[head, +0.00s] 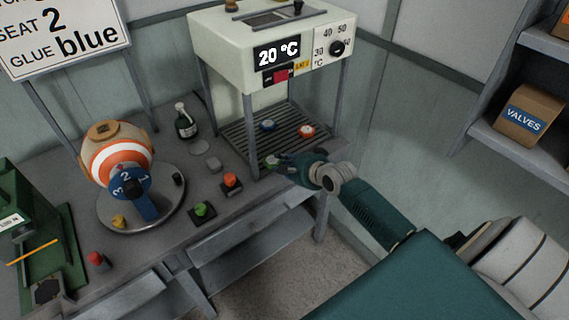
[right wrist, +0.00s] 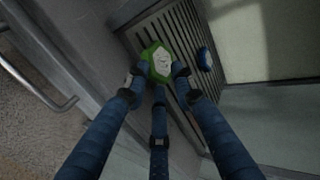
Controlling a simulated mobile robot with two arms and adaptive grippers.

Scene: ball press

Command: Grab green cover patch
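In the right wrist view the green patch (right wrist: 157,62) lies right at the tips of my three blue fingers. My right gripper (right wrist: 160,74) has fingertips on either side of the patch and one below it. Whether the fingers press on it is not clear. In the head view my right gripper (head: 284,160) reaches the patch from the right. My left gripper is not in view.
A blue patch (head: 267,125) and an orange patch (head: 306,131) lie farther back on the rack. A ball (head: 120,160) on a round stand, a bottle (head: 185,122) and red and green buttons stand to the left.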

